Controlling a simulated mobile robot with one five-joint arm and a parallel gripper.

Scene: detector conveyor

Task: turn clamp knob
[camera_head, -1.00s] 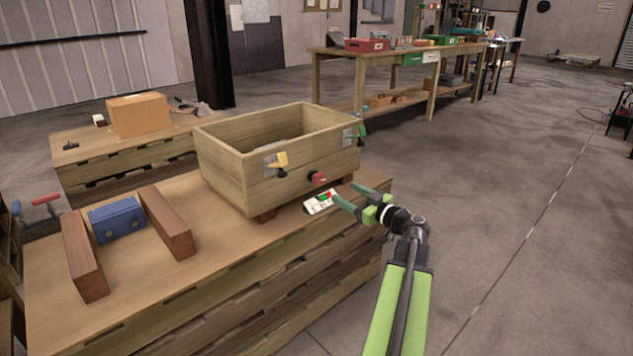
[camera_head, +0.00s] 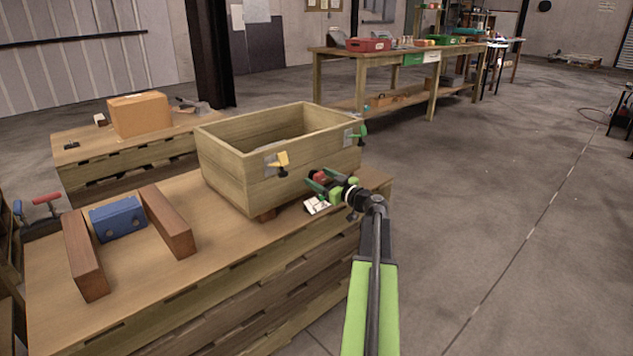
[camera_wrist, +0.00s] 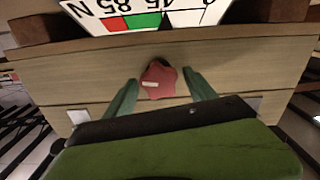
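The red clamp knob (camera_head: 319,177) is on the front wall of the wooden box (camera_head: 230,172). In the wrist view the knob (camera_wrist: 158,80) is star-shaped with a pale mark, and it sits between my two green fingers. My gripper (camera_head: 316,184) is open around the knob in the head view; in the wrist view the gripper (camera_wrist: 160,90) shows a gap on each side of it. A white scale card (camera_head: 316,205) lies below the knob. The card (camera_wrist: 150,12) shows red and green bands and a black pointer in the wrist view.
Brown wooden blocks (camera_head: 168,220) and a blue block (camera_head: 118,218) stand at the left of the worktop (camera_head: 200,262). Open floor lies to the right.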

